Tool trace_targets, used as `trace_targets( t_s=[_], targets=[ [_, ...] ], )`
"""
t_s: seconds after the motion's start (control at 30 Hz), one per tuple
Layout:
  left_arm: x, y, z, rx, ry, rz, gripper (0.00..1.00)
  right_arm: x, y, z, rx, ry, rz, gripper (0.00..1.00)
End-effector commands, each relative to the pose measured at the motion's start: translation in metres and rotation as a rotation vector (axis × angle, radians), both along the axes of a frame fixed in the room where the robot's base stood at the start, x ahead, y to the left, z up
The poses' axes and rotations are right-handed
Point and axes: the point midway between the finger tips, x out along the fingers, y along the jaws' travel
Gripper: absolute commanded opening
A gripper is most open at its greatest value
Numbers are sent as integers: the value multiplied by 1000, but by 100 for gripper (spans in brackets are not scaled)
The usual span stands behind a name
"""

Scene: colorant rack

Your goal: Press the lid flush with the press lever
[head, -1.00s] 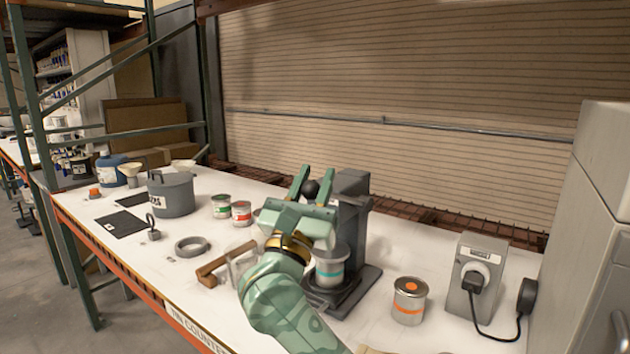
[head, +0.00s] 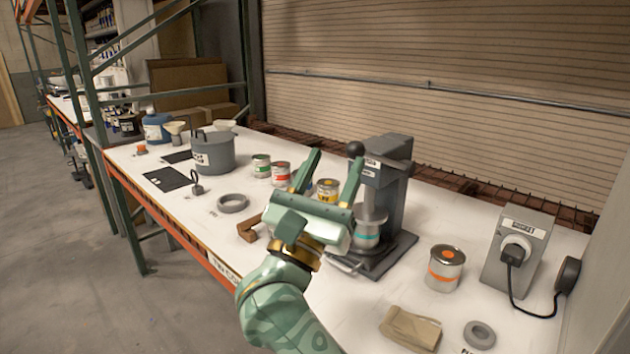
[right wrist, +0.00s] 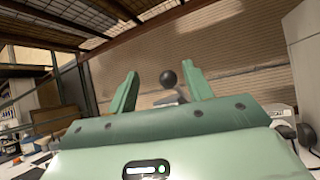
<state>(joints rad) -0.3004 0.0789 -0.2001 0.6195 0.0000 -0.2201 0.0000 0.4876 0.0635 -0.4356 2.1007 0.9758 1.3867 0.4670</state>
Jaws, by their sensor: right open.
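The grey lid press (head: 388,180) stands on the white counter. Its lever ends in a black ball knob (head: 355,149), which also shows in the right wrist view (right wrist: 168,79). A can with a teal band (head: 366,236) sits in the press under the press head; whether its lid is flush I cannot tell. My right gripper (head: 333,168) is open and empty, its fingers pointing up, in front of and left of the press. In the right wrist view the knob shows between the fingers (right wrist: 160,82), beyond them and apart. My left gripper is not in view.
A grey socket box (head: 522,250) stands further right. Small cans (head: 281,174) and a grey pot (head: 208,153) are at the left.

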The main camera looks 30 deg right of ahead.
Motion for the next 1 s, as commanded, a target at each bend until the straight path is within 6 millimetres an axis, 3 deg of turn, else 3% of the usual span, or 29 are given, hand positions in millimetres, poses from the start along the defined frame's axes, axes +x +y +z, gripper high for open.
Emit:
trace_targets(
  t_s=[0.23, 0.6, 0.67, 0.8, 1.0],
  targets=[
    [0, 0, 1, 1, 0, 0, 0, -23, 40, 0, 1, 1, 1, 51],
    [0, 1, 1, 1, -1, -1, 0, -29, 49, 0, -1, 0, -2, 51],
    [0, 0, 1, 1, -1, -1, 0, -29, 49, 0, -1, 0, -2, 40],
    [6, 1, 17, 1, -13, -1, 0, -33, 48, 14, -3, 8, -2, 1],
    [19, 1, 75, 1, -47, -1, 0, -41, 44, 53, -32, 63, -22, 0]
  ],
)
